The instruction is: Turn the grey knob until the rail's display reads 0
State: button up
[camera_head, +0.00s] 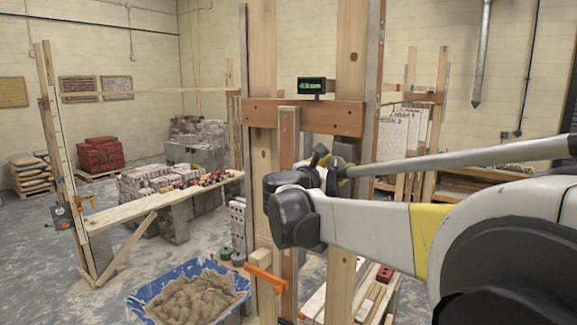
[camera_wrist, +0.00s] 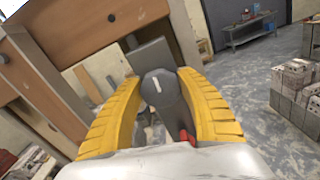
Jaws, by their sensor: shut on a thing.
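The grey knob (camera_wrist: 160,88) has a white line on its face and sits in front of a grey block beside the wooden rail (camera_wrist: 100,35). My gripper (camera_wrist: 158,84) has its yellow fingers on either side of the knob and is shut on it. In the head view, my gripper (camera_head: 340,172) is at the post below the rail (camera_head: 335,117), and my arm hides much of the knob. The display (camera_head: 312,86) on top of the rail shows small green digits with "cm"; it seems to read -6.8, but the first characters are unclear.
A blue tub of mortar (camera_head: 190,292) stands on the floor at the lower front.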

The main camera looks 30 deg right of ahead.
jog(key=m+b, duration=0.1)
jog(key=m, duration=0.2)
jog(key=shift+f+m+b, duration=0.1)
jog(key=shift+m+b, duration=0.2)
jog(key=shift+m, duration=0.1)
jog(key=m+b, duration=0.1)
jog(key=m, duration=0.3)
jog(key=shift+s+m, duration=0.1)
jog(key=shift+m, duration=0.2)
jog(key=m+b, duration=0.1)
jog(key=m, duration=0.3)
jog(key=shift+d+m, duration=0.1)
jog(key=shift+m, duration=0.2)
jog(key=m+b, duration=0.1)
jog(key=m, duration=0.3)
jog(key=shift+f, duration=0.15)
jog(key=m+b, duration=0.1)
jog(key=m, duration=0.4)
jog(key=m+b, duration=0.1)
jog(key=m, duration=0.3)
jog(key=shift+m, duration=0.3)
jog(key=m, duration=0.4)
jog(key=shift+f, duration=0.1)
jog(key=shift+m+b, duration=0.3)
jog(key=shift+m, duration=1.7)
